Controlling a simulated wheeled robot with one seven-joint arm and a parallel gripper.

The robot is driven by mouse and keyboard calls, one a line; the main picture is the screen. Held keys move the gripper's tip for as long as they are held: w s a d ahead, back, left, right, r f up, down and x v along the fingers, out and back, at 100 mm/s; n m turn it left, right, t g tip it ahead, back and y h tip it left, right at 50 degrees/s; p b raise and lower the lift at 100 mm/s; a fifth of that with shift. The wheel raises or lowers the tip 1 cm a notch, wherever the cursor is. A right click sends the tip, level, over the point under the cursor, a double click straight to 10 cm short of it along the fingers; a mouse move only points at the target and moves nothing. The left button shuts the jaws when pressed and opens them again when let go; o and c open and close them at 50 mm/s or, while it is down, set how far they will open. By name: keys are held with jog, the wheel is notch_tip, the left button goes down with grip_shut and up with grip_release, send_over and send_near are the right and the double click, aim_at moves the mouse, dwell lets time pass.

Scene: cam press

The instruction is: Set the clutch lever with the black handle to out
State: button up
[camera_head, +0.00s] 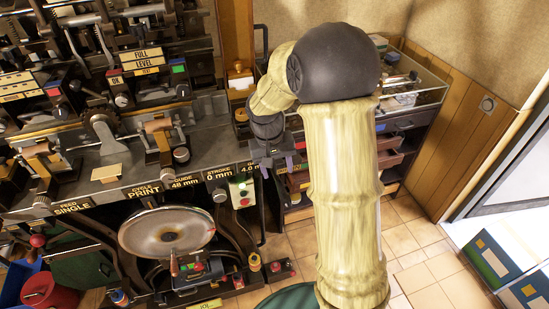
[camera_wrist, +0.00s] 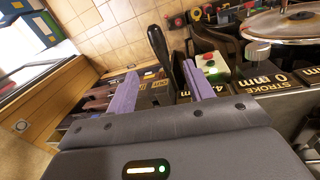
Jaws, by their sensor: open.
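The clutch lever's black handle (camera_wrist: 158,46) shows in the wrist view as a dark, slightly tilted rod. My gripper (camera_wrist: 160,70) is open, with its two purple fingers apart. In that picture the handle lies between the fingers, closer to the right one, and no contact shows. How far the handle is from the fingers in depth I cannot tell. A small yellow-lettered label (camera_wrist: 159,84), which seems to read OUT, shows near the handle's lower end.
A control box (camera_wrist: 211,66) with red and green buttons stands just right of my right finger. A stroke knob (camera_wrist: 258,53) and flywheel (camera_head: 167,232) are near. A glass-topped cabinet (camera_head: 412,98) stands behind my arm. Tiled floor (camera_head: 430,268) is open at the right.

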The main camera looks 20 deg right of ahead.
jog(key=r, duration=0.4)
jog(key=shift+a, duration=0.3)
jog(key=s+f+n+t+y, duration=0.1)
jog(key=s+f+t, duration=0.1)
jog(key=s, duration=1.3)
jog(key=shift+a+t+y, duration=0.2)
jog(key=shift+t+y, duration=0.2)
jog(key=shift+f, duration=0.1)
